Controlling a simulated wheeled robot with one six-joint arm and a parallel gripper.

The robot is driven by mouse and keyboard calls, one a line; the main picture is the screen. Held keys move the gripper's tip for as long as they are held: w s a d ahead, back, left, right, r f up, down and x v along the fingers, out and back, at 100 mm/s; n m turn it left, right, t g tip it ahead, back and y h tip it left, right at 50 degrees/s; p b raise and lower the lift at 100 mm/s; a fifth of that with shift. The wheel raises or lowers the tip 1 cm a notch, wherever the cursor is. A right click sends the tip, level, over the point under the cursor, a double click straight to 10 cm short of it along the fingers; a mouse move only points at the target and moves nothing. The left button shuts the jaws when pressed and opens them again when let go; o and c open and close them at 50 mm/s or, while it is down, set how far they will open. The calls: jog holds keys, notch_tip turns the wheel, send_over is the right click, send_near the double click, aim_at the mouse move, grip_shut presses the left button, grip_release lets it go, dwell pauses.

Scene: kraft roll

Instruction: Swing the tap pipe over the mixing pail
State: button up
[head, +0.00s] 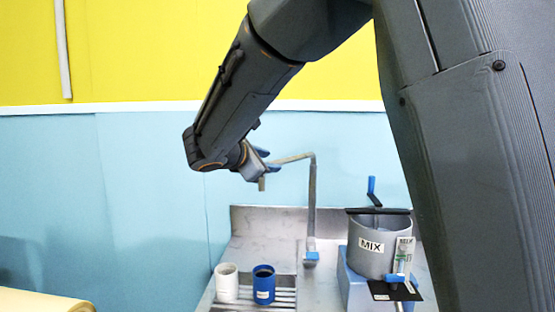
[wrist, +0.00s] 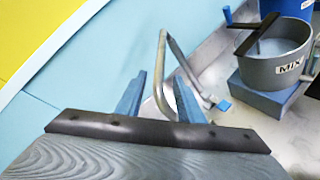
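The grey tap pipe (head: 312,195) rises from a blue-based fitting at the back of the steel sink top and bends left, with its spout end pointing down. My gripper (head: 268,160) is at the spout end. In the wrist view, the blue fingers of my gripper (wrist: 160,82) stand apart, with the tap pipe (wrist: 162,52) showing between or just beyond them; I cannot tell whether they touch it. The grey mixing pail (head: 368,258), labelled MIX, stands right of the tap; the pail also shows at the upper right of the wrist view (wrist: 262,72). The spout points away from the pail.
The pail stands on a blue block (head: 352,288), with a dark bar and blue crank on top. A white cup (head: 227,284) and a blue cup (head: 264,285) stand on the slatted drainer. A blue wall (head: 150,190) is behind. My arm hides part of the right side.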

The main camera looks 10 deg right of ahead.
aim_at(276, 162)
jog(key=shift+d+r, duration=0.1)
jog(key=shift+d, duration=0.05)
jog(key=p+x, duration=0.2)
jog(key=x, duration=0.5)
jog(key=shift+w+d+p, duration=0.1)
jog(key=shift+w+p, duration=0.15)
jog(key=shift+p, duration=0.1)
jog(key=shift+c, duration=0.3)
grip_shut()
